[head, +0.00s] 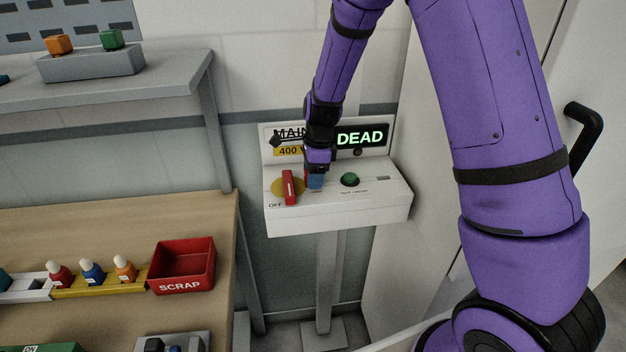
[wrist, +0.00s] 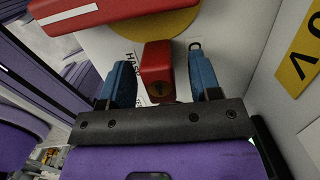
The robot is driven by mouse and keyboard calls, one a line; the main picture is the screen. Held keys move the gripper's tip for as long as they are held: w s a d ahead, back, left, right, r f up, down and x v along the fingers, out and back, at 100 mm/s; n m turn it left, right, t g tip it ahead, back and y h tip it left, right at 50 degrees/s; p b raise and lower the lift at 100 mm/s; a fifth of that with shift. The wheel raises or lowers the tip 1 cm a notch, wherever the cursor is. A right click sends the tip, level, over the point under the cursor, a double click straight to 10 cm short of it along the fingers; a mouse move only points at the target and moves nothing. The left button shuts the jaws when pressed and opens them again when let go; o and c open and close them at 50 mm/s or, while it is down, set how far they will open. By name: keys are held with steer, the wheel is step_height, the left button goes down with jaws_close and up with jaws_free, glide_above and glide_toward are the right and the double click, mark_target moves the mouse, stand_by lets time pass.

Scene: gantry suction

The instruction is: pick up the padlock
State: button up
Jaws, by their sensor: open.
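The red padlock (wrist: 157,78) shows in the wrist view, with a dark keyhole on its near face. It sits between the two blue fingers of my gripper (wrist: 160,66), with a visible gap on each side. My gripper is open around it and not closed on it. In the head view my gripper (head: 315,180) points down at the top of the white switch box (head: 335,222), just right of the red switch handle (head: 289,187). There the padlock is mostly hidden by the fingers.
The handle lies over a yellow disc (wrist: 178,22) near the fingertips. A green button (head: 350,179) is to the right, and a panel reading DEAD (head: 362,137) stands behind. A workbench with a red SCRAP bin (head: 182,286) is at left; a shelf (head: 120,84) is above.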

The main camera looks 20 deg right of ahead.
steer(key=c, duration=1.1)
steer(key=shift+o, duration=0.2)
